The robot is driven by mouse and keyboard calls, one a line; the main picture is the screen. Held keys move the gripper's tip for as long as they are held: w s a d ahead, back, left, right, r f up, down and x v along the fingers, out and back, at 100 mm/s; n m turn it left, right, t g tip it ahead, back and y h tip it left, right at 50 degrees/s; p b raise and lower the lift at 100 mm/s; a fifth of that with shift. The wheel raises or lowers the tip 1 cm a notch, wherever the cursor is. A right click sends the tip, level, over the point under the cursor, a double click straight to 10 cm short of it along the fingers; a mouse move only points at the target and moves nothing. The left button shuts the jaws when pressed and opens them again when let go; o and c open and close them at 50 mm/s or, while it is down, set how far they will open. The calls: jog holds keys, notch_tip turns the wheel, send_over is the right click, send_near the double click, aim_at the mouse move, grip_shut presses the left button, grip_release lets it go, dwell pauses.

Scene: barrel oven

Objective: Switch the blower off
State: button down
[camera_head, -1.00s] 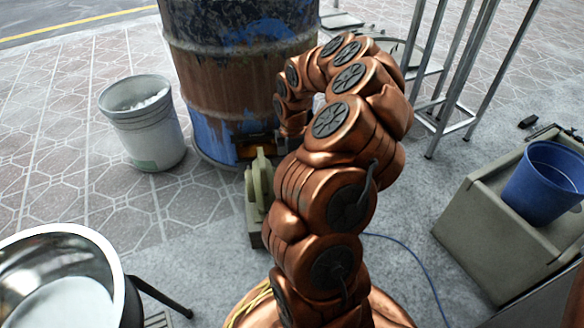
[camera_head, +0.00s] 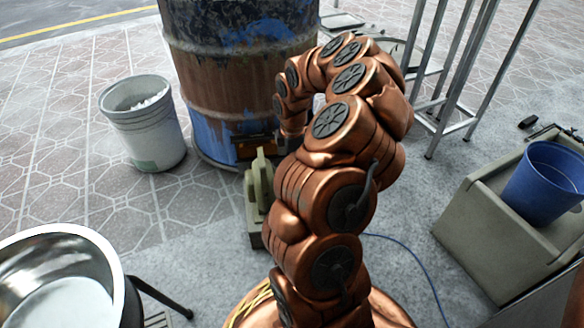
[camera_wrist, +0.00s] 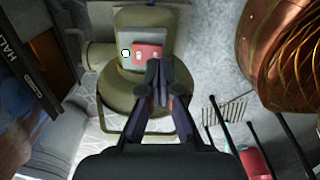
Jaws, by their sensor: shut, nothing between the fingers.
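The olive-green blower (camera_head: 258,190) stands on the ground in front of the barrel oven (camera_head: 240,75), partly hidden behind my arm. In the wrist view the blower (camera_wrist: 121,92) fills the upper middle. A red switch (camera_wrist: 147,51) with pale marks sits on its box, with a small white round spot just left of it. My gripper (camera_wrist: 161,80) is shut and empty, its fingertips over the blower just below the red switch. I cannot tell whether they touch. In the head view my arm hides the gripper.
A grey bucket (camera_head: 143,120) stands left of the barrel. A steel bowl (camera_head: 60,275) is at the lower left. A blue bucket (camera_head: 545,182) sits on a box (camera_head: 475,225) at the right. A metal rack (camera_head: 445,110) stands behind my arm. A blue cable (camera_head: 405,255) crosses the floor.

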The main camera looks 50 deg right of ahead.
jog(key=shift+f, duration=1.2)
dwell(1.0)
jog(key=shift+r, duration=0.1)
jog(key=shift+r+p, duration=2.3)
jog(key=shift+r, duration=1.15)
